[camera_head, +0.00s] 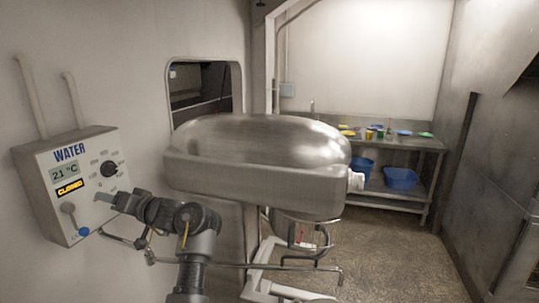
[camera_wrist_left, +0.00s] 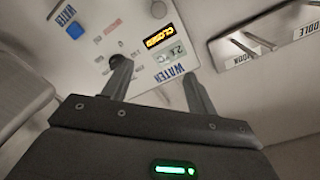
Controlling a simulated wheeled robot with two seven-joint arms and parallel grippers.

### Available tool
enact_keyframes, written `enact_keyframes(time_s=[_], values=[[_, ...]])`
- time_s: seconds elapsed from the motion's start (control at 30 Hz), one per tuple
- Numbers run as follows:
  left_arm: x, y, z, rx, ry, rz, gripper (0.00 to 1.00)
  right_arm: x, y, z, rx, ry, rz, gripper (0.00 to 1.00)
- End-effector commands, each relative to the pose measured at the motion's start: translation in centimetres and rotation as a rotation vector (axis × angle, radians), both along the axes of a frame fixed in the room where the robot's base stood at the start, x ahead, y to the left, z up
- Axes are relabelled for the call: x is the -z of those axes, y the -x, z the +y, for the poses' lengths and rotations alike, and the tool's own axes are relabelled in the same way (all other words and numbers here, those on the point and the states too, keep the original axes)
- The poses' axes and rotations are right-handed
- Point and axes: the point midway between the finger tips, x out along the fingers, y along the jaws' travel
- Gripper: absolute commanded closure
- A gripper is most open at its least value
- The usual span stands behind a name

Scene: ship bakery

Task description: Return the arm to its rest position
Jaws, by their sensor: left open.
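My left gripper (camera_head: 101,214) is at the lower right of the water control box, in front of the wall. In the left wrist view, its two fingers (camera_wrist_left: 158,85) stand apart with nothing held between them. The water control box (camera_head: 62,215) shows "WATER", "21 °C" and "CLOSED", with a black dial (camera_head: 109,168). The box shows turned over in the left wrist view (camera_wrist_left: 133,43), beyond the fingers. I cannot tell whether a fingertip touches it. My right gripper is not in view.
A large rounded metal vessel (camera_head: 255,178) fills the centre, right of my left arm. A metal bench (camera_head: 432,145) with bowls stands at the back, blue tubs (camera_head: 400,178) on its lower shelf. Floor (camera_head: 385,250) is open at the right. Another wall panel (camera_wrist_left: 268,38) shows in the wrist view.

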Motion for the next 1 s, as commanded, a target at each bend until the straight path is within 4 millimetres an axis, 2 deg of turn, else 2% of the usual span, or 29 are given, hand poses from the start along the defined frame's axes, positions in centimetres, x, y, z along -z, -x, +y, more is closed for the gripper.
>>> enact_keyframes(time_s=[0.07, 0.2, 0.37, 0.57, 0.67, 0.77, 0.87, 0.9, 0.97, 1.0], values=[[1.3, 0.1, 0.6, 0.027, 0.011, -0.016, 0.42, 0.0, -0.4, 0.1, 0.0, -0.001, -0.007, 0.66], [3.3, 0.1, 1.3, 0.082, 0.034, -0.053, 0.42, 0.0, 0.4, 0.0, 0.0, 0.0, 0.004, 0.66], [6.3, 0.1, 1.5, 0.18, 0.075, -0.101, 0.42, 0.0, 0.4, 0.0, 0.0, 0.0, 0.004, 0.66], [11.6, 0.5, 0.8, 0.361, 0.169, -0.15, 0.42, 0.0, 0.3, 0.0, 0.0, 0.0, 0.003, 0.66], [15.1, 1.5, -0.4, 0.479, 0.249, -0.158, 0.42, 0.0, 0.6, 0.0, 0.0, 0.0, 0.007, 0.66], [19.7, 3.9, -2.4, 0.621, 0.372, -0.13, 0.42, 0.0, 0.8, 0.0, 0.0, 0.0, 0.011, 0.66], [24.9, 8.3, -5.6, 0.754, 0.543, -0.047, 0.42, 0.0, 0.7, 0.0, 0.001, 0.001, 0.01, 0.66], [26.8, 10.5, -6.9, 0.793, 0.615, 0.001, 0.42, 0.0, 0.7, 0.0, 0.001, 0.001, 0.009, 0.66], [29.4, 14.1, -8.9, 0.833, 0.719, 0.08, 0.42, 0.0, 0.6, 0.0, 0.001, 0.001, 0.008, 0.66], [30.9, 16.6, -10.1, 0.847, 0.783, 0.136, 0.42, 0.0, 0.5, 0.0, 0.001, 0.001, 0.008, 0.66]])
